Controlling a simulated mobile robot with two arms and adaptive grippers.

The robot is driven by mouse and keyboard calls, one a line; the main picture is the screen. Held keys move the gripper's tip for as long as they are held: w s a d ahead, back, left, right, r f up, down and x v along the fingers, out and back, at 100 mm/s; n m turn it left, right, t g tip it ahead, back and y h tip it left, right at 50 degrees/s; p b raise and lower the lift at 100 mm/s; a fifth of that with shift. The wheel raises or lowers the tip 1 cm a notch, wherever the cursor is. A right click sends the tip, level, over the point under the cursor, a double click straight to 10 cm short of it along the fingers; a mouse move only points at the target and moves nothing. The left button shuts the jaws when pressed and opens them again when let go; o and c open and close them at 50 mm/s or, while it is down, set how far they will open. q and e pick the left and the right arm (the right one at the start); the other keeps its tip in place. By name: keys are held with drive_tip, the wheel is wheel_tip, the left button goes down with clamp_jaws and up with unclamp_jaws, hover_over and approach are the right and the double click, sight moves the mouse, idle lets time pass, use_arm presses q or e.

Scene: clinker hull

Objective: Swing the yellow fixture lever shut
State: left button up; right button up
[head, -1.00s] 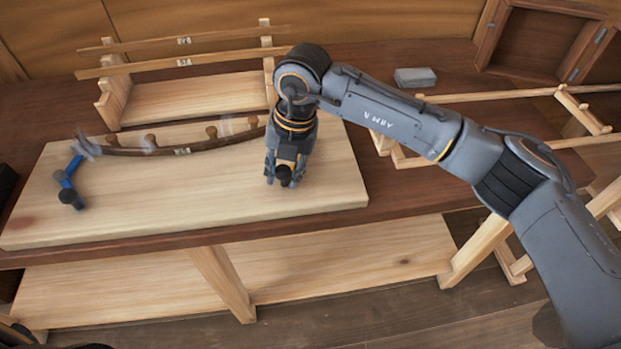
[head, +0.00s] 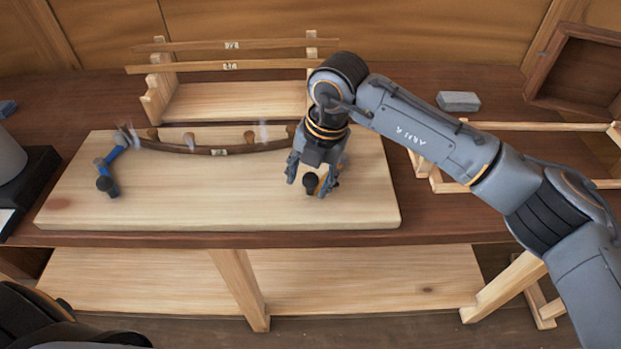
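My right gripper (head: 310,178) is over the right part of the pale board, pointing down. Its fingers are spread, with a dark round knob (head: 310,182) showing between and just below them. The fingers look apart from the knob. The yellow lever itself cannot be made out; the gripper covers the area behind this knob. A curved dark wooden strip (head: 219,150) with several pegs along it runs across the board, its right end beside the gripper. At its left end is a blue lever (head: 113,155) with a dark knob. My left gripper is not in view.
The pale board (head: 210,205) lies on a dark bench. A wooden rack (head: 235,100) with two strips stands behind it. A grey block (head: 458,101) and a light wooden frame (head: 440,186) are to the right. The board's front middle is clear.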

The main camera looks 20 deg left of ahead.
drive_tip(key=shift+f, duration=0.1)
wheel_tip(320, 180, up, 12)
drive_tip(key=d, duration=0.2)
drive_tip(key=shift+d, duration=0.15)
drive_tip(key=shift+s+f, duration=0.15)
drive_tip(key=shift+f, duration=0.05)
idle(0.5)
